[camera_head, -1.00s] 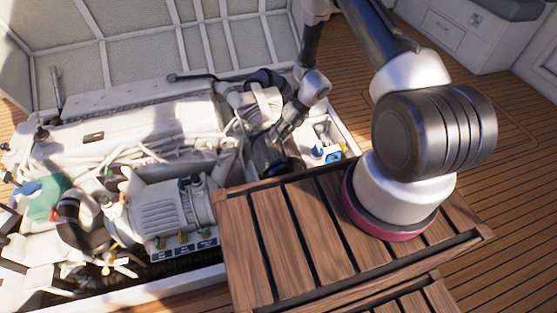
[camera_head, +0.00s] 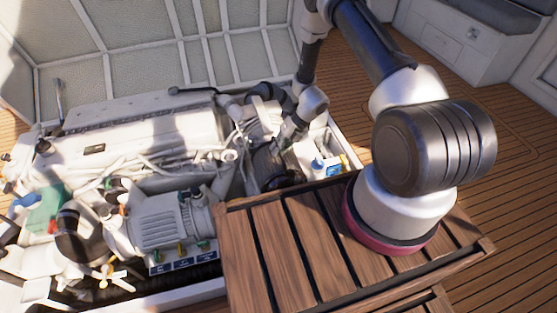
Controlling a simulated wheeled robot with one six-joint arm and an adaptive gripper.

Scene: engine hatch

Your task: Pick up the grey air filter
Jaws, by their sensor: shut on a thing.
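The grey air filter (camera_head: 266,168) is a dark grey cylinder at the right end of the engine, partly in shadow. My gripper (camera_head: 279,149) reaches down to it from above right and is shut on it at its upper right side. The fingertips are small and dark here, so their exact contact is hard to see. The filter's lower part is hidden by shadow and the wooden table edge. I cannot tell whether it is clear of the parts beneath it.
The white engine (camera_head: 140,135) with pipes and hoses fills the hatch to the left. A blue-and-white part (camera_head: 322,167) lies close to the right of the filter. A slatted wooden table (camera_head: 275,255) stands in front. The raised hatch lid (camera_head: 130,45) is behind.

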